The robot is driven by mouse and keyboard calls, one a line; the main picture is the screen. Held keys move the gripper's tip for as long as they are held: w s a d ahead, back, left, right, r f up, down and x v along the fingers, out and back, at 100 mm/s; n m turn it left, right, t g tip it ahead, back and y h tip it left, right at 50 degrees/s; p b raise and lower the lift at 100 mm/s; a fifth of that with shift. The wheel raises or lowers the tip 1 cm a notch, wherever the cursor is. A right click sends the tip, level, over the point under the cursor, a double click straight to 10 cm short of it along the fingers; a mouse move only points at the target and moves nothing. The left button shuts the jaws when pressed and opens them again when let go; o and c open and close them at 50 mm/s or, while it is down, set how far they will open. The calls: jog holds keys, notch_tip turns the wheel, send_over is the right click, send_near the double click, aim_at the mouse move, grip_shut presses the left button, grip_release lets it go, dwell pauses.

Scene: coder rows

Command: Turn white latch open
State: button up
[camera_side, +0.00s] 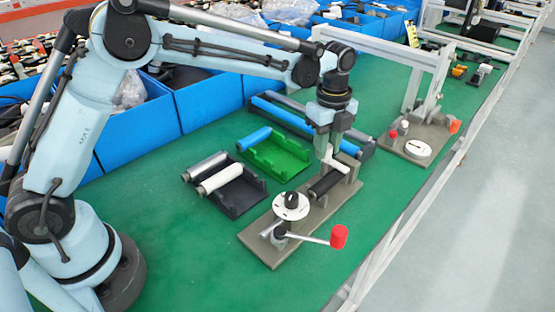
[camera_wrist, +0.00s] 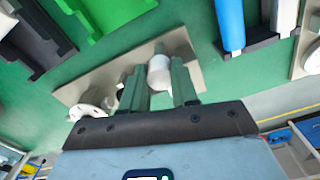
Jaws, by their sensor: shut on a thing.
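The white latch (camera_side: 339,164) is at the far end of a grey-brown base plate (camera_side: 262,247), by a grey block. In the wrist view its rounded white end (camera_wrist: 159,72) sits between my two green-grey fingers. My gripper (camera_side: 334,150) points down over this end of the plate and is shut on the latch; it also shows in the wrist view (camera_wrist: 158,82). The fingers hide part of the latch, so its exact angle is hard to tell. A black roller (camera_side: 325,183) lies just in front of the latch on the same plate.
The plate also carries a white dial (camera_side: 291,206) with a black knob and a crank with a red handle (camera_side: 339,237). A black tray (camera_side: 236,197) and a green tray (camera_side: 277,157) lie to the left. A similar second station (camera_side: 418,149) stands at the right.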

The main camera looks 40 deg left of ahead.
jog(key=shift+n, duration=0.4)
grip_shut()
jog(key=n, duration=1.7)
jog(key=shift+n, duration=0.3)
jog(key=o, duration=1)
grip_release()
notch_tip(320, 180, up, 12)
jog(key=shift+r, duration=0.1)
